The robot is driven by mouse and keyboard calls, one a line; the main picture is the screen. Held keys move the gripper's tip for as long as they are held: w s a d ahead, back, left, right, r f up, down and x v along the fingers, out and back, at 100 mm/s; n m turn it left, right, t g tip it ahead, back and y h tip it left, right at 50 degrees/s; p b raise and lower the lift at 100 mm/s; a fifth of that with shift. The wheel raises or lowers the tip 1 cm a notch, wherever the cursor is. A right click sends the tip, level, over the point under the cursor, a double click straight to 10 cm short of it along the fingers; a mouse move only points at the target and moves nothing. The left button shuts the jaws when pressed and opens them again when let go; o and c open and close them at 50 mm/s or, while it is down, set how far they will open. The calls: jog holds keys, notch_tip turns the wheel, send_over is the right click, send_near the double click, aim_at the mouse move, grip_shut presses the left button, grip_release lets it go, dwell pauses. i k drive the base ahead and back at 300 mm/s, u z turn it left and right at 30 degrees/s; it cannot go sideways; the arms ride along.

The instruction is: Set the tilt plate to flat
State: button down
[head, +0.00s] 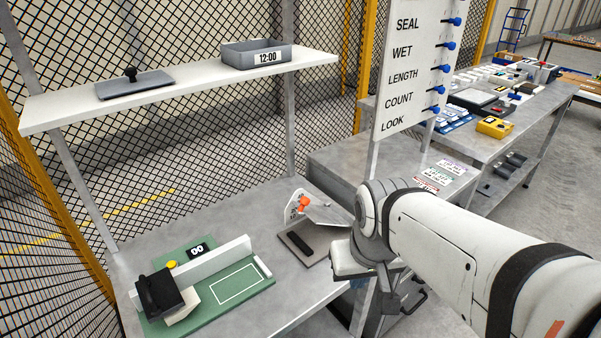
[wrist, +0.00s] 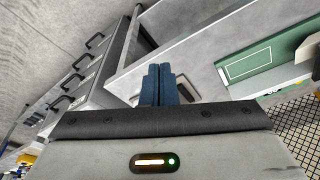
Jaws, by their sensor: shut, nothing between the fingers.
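The tilt plate (head: 328,214) is a light grey plate on a small stand on the bench, just left of my arm in the head view. It looks tilted, but its exact angle is hard to tell. An orange knob (head: 304,203) sits by a white marked sector (head: 292,208) at its left. The stand's base (head: 296,256) has a dark bar on it. My arm hides part of its right side. My gripper (wrist: 159,72) shows in the wrist view with its blue fingers together and empty. I cannot make out the tilt plate there.
A green board (head: 233,285) with a black-handled device lies on the bench at left. It also shows in the wrist view (wrist: 265,62). A shelf (head: 190,84) above holds a lidlike plate (head: 135,87) and a "12:00" tray (head: 262,56). A labelled sign (head: 405,80) stands behind my arm. Drawers (wrist: 85,75) are near the gripper.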

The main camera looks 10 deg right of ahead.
aim_at(332, 215)
jog(key=u, duration=1.7)
jog(key=k, duration=0.85)
jog(key=z, duration=1)
jog(key=i, duration=1.05)
jog(key=z, duration=0.05)
